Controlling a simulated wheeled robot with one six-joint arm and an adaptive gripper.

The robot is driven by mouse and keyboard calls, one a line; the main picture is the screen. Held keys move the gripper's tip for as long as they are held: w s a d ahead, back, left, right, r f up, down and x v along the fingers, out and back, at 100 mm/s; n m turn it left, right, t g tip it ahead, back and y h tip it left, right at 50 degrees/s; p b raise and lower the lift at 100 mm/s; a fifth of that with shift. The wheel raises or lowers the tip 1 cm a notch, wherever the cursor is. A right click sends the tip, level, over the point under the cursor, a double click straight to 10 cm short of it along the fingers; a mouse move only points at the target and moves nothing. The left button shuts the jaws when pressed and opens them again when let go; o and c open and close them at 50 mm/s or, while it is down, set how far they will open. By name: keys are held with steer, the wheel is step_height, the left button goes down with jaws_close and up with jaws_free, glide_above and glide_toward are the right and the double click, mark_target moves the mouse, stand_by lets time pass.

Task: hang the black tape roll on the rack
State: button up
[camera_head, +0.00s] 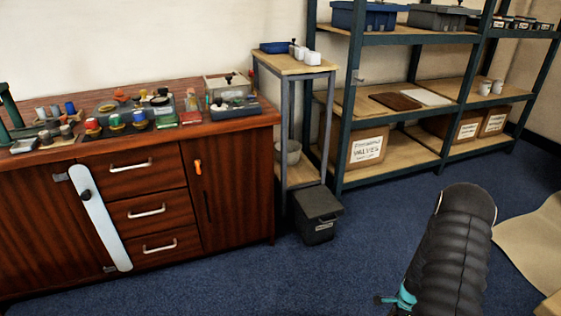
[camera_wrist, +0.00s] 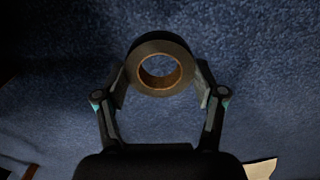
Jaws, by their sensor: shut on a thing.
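My gripper (camera_wrist: 161,88) is shut on the black tape roll (camera_wrist: 141,86). The roll looks dark grey to black with a tan core, and its open hole faces the wrist camera. One finger presses on each side of it, above blue carpet. In the head view neither the roll nor my fingertips can be made out; my black-sleeved arm is at the lower right. I cannot tell for certain which thing is the rack. A dark green frame (camera_head: 10,112) stands at the left end of the cabinet top, partly cut off by the picture edge.
The wooden cabinet (camera_head: 238,150) holds many small items on top. A narrow stand (camera_head: 286,66) and a dark bin (camera_head: 318,215) are to its right. Metal shelving (camera_head: 346,120) with boxes lines the back. Tan sheet material (camera_head: 535,245) lies at the right. Carpet (camera_head: 250,285) before the cabinet is clear.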

steer(key=w+a+r+n, duration=0.2)
steer(key=a+r+n, duration=0.7)
steer(key=a+r, duration=0.2)
steer(key=w+a+r+n, duration=0.3)
steer(key=a+r+n, duration=0.7)
steer(key=a, duration=0.3)
steer(key=shift+a+r, duration=0.15)
steer(key=shift+r, duration=0.3)
